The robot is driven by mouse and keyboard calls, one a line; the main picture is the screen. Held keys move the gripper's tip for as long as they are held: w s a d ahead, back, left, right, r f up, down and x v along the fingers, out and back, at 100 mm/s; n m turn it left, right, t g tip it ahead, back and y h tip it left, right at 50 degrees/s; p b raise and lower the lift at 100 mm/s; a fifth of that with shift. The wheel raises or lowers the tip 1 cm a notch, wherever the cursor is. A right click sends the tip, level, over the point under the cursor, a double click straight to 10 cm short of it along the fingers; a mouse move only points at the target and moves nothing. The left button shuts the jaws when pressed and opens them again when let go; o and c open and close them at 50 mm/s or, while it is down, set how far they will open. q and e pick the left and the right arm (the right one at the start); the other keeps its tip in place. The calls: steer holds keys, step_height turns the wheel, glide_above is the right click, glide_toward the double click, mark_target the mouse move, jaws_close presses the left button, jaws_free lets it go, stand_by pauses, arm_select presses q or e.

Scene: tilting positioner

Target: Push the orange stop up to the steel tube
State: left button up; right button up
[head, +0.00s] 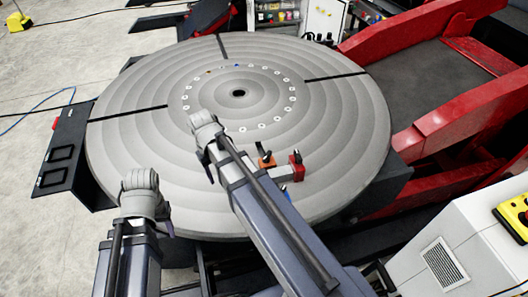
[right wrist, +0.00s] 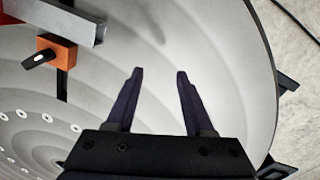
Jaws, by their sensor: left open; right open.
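The orange stop (head: 266,162) sits on the grey round table, on the centre side of the steel tube (head: 278,173). In the right wrist view the orange stop (right wrist: 60,48), with a black lever on it, lies close beside the tube (right wrist: 78,24); I cannot tell whether they touch. A red block (head: 296,165) stands at one end of the tube. My right gripper (right wrist: 160,72) is open and empty above the table, to the right of the stop in that view. My left gripper (head: 142,196) is at the table's near left edge, its fingers mostly hidden under the wrist.
The round table (head: 130,135) has a bolt ring and dark radial slots. My right arm crosses in front of the tube's near side. A red frame (head: 460,110) stands at the right and a white cabinet (head: 450,250) at the lower right. The table's left part is clear.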

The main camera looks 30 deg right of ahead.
mark_target(267, 165)
steer(key=w+d, duration=0.2)
steer(key=d, duration=0.1)
steer(key=w+d+r+m, duration=0.1)
steer(key=w+d, duration=0.1)
steer(key=d, duration=0.2)
steer(key=w+d+m+p, duration=0.1)
steer(key=w+d, duration=0.2)
steer(key=shift+d+r, duration=0.25)
steer(key=shift+c, duration=1.4)
steer(key=shift+m+y, duration=0.3)
steer(key=shift+m, duration=0.6)
steer(key=w+d, duration=0.1)
steer(key=d, duration=0.2)
steer(key=w+d, duration=0.1)
steer(key=d, duration=0.3)
steer(key=w+d, duration=0.1)
steer(key=d, duration=0.3)
steer(key=shift+d+r+p, duration=0.1)
steer(key=shift+r+p, duration=0.25)
steer(key=shift+r, duration=0.05)
jaws_close()
arm_select(q)
steer(key=shift+w+d+r, duration=0.1)
steer(key=shift+w+r, duration=0.1)
steer(key=shift+r, duration=0.35)
steer(key=shift+w+r, duration=0.2)
steer(key=shift+r, duration=0.35)
steer(key=shift+f, duration=0.1)
arm_select(e)
steer(key=shift+f, duration=0.15)
